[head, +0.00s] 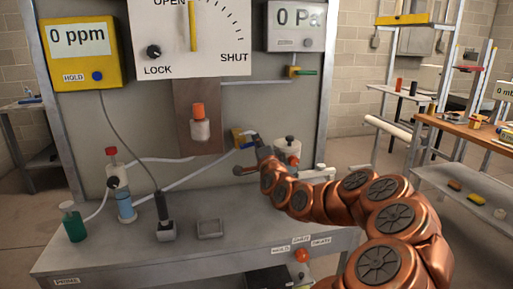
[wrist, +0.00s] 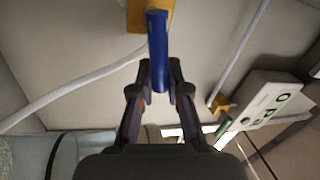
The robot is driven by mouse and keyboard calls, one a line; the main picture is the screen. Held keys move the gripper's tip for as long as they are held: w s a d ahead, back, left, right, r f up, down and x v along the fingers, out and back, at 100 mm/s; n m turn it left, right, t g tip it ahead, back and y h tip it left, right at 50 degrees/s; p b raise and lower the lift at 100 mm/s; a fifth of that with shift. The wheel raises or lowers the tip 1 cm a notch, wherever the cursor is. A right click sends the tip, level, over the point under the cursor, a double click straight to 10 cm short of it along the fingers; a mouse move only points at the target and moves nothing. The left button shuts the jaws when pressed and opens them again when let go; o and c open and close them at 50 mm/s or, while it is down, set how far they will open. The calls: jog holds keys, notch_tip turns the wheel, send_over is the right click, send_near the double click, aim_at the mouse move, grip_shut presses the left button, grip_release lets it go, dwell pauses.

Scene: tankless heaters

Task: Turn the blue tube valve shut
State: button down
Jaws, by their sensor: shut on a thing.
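The blue valve handle (wrist: 157,40) shows in the wrist view as a long lever, with its lower part between my fingertips (wrist: 159,85). My gripper is shut on it. Its yellow valve body (wrist: 137,15) is at the top of the wrist view. In the head view the yellow body (head: 237,136) sits on the grey panel, with a bit of the blue handle (head: 246,146) just below it. My gripper (head: 256,148) reaches it from the right and hides part of the handle. A pale tube (head: 190,178) runs down left from the valve.
A second valve with a green handle (head: 306,72) is up right on the panel. A black-topped fitting (head: 290,145) stands close beside my wrist. Bottles, including a green one (head: 73,222), and a small grey tray (head: 209,228) are on the bench. A large dial (head: 192,38) hangs above.

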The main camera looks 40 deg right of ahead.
jog(key=shift+f+m+b, duration=0.45)
jog(key=shift+m+b, duration=0.15)
jog(key=shift+m, duration=0.2)
jog(key=shift+h, duration=0.3)
jog(key=c, duration=1.1)
grip_release()
jog(key=shift+r, duration=0.1)
jog(key=shift+c, duration=0.2)
jog(key=shift+s, duration=0.1)
jog(key=v, duration=0.7)
jog(key=shift+s, duration=0.2)
jog(key=shift+a, duration=0.15)
